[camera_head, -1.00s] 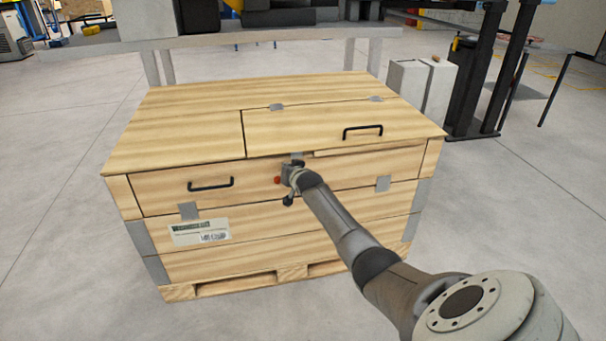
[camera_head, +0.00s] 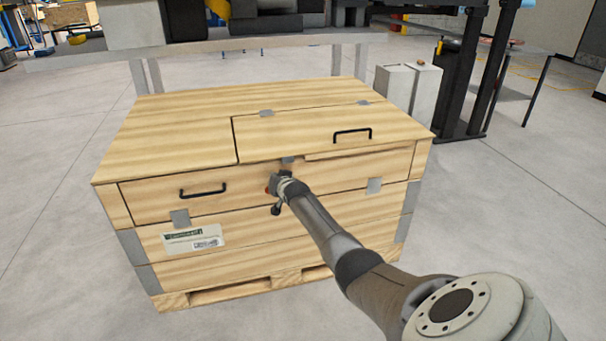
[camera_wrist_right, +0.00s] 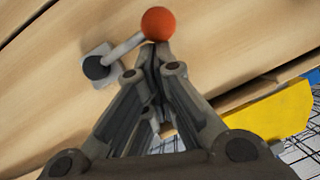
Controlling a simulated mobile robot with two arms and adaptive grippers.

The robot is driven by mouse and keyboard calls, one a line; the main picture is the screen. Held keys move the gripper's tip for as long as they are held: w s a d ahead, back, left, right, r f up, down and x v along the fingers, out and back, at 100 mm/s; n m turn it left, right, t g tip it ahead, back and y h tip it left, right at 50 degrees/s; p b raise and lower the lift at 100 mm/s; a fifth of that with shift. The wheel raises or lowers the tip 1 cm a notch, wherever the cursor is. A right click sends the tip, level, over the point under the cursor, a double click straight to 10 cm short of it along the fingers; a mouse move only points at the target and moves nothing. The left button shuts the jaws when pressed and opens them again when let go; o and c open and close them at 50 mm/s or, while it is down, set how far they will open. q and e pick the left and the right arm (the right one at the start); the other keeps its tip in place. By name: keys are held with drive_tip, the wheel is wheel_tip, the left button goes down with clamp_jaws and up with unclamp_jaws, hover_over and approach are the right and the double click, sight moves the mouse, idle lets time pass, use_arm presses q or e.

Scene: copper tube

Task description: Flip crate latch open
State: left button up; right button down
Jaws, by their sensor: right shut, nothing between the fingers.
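The wooden crate (camera_head: 185,125) stands on a pallet base in the head view. Its latch is a grey lever (camera_wrist_right: 122,48) on a small metal plate (camera_wrist_right: 97,66) with a red ball knob (camera_wrist_right: 158,24), seen in the right wrist view. In the head view only a bit of the red knob (camera_head: 267,189) shows beside my right gripper (camera_head: 280,186), which hides the rest of the latch. My right gripper (camera_wrist_right: 153,48) is shut and empty, its tips right at the underside of the knob; I cannot tell if they touch. My left gripper is out of view.
The crate has a closed lid panel (camera_head: 290,138) with a black handle (camera_head: 352,135) and a front panel with another handle (camera_head: 203,191). A workbench (camera_head: 215,44) stands behind. A yellow object (camera_wrist_right: 277,115) shows at the right of the wrist view.

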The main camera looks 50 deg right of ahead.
drive_tip(key=shift+f, duration=0.1)
drive_tip(key=v, duration=1.2)
idle(0.5)
idle(0.4)
